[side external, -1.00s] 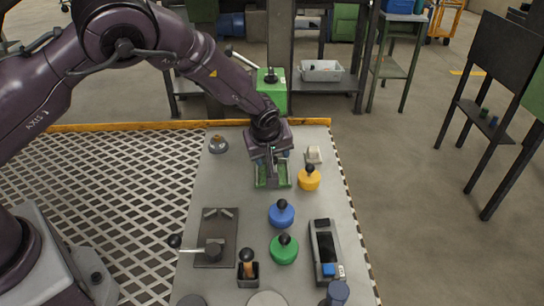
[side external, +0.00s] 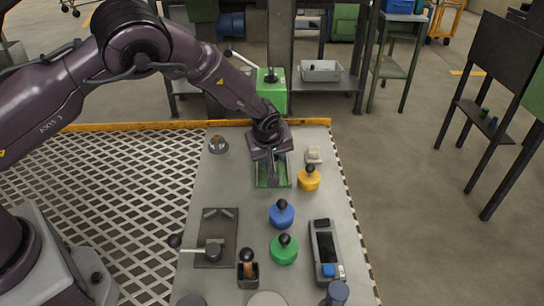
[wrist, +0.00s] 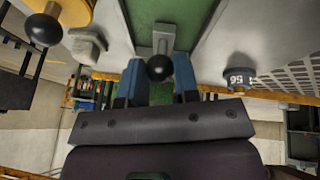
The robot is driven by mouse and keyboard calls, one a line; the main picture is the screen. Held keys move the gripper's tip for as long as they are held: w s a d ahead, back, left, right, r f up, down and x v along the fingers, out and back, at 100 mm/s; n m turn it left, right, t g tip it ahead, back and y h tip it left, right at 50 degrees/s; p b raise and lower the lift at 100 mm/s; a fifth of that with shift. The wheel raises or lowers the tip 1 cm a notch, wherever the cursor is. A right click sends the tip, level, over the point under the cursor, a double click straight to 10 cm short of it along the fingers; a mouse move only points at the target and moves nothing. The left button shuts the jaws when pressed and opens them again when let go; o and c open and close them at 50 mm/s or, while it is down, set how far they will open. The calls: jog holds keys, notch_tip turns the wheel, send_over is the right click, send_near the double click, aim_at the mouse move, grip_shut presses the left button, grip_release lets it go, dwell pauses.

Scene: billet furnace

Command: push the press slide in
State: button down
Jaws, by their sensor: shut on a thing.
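The press slide shows in the wrist view as a grey bar (wrist: 164,38) with a black ball knob (wrist: 159,68) at its end, lying over a green bed between grey rails. My gripper (wrist: 160,80) has its blue fingers on both sides of the knob, shut on it. In the side external view my gripper (side external: 270,157) is low at the far end of the green bed (side external: 273,180). The knob is hidden there behind my wrist and fingers. How far in the slide sits cannot be told.
A yellow knobbed weight (side external: 309,180) and a pale block (side external: 313,155) stand just right of the bed. A grey round piece (side external: 218,145) stands to the left. Blue (side external: 281,214) and green (side external: 284,250) weights stand nearer. A green press (side external: 272,92) stands beyond the bench.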

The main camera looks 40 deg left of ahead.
jog(key=shift+w+a, duration=0.95)
jog(key=shift+w, duration=0.05)
jog(key=c, duration=0.9)
grip_release()
jog(key=shift+o, duration=0.2)
jog(key=v, duration=1.3)
